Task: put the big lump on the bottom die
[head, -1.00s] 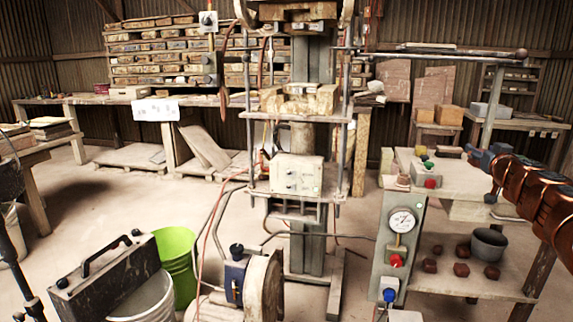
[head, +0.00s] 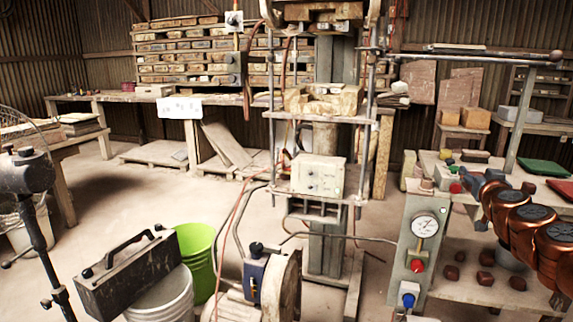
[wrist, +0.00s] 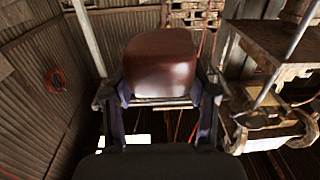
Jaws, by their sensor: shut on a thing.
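The big lump (wrist: 160,62) is reddish brown, smooth and blocky in the wrist view. My gripper (wrist: 160,100) is shut on it, with one finger at each side. In the head view my arm is at the right, and I cannot make out the lump there. The bottom die (head: 322,100) is a pale, worn block on the middle shelf of the press, below the upper die (head: 320,12). A gap lies between the two dies. The lump is apart from the press, which shows at the right of the wrist view.
Upright rods (head: 369,120) flank the dies. A control post with a gauge (head: 425,226) stands right of the press. A side table (head: 455,203) carries a green tray (head: 543,167); small lumps (head: 485,279) lie on its lower shelf. A green bucket (head: 199,250) stands front left.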

